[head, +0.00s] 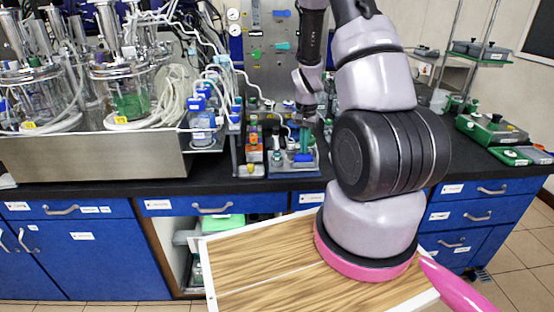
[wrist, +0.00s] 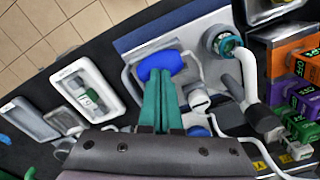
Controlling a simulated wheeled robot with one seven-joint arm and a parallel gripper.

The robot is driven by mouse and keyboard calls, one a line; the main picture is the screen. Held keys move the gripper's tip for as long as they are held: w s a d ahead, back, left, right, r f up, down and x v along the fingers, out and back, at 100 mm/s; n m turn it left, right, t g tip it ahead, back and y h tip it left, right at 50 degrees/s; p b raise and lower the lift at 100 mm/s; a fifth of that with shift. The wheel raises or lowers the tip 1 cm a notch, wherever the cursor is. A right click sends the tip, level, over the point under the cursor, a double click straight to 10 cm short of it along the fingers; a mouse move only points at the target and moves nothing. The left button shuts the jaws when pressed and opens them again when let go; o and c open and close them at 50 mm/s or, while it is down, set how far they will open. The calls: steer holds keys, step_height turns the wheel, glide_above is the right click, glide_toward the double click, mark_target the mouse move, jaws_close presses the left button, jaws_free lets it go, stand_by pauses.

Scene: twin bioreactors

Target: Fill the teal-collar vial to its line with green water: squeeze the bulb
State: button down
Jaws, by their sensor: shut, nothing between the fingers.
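My gripper (wrist: 161,84) is shut, its two teal fingers together with nothing between them. It also shows small in the head view (head: 304,150), pointing down at the bench station. In the wrist view the blue bulb (wrist: 160,62) lies right at the fingertips, partly covered by them; I cannot tell whether they press on it. The teal-collar vial (wrist: 224,44) stands to the right of the bulb, seen from above. Its line and fill level cannot be made out. A glass vessel with green liquid (head: 131,104) stands at the left in the head view.
A white tube (wrist: 249,75) runs close by the vial. Orange and purple boxes (wrist: 296,72) stand at the right in the wrist view. A white tray (wrist: 87,90) lies to the left on the black bench. A metal basin (head: 90,158) holds the glass vessels.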

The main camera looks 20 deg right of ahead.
steer(key=shift+f, duration=0.75)
stand_by(1.3)
steer(key=shift+r, duration=1.5)
steer(key=shift+r, duration=2.5)
steer(key=shift+r, duration=0.1)
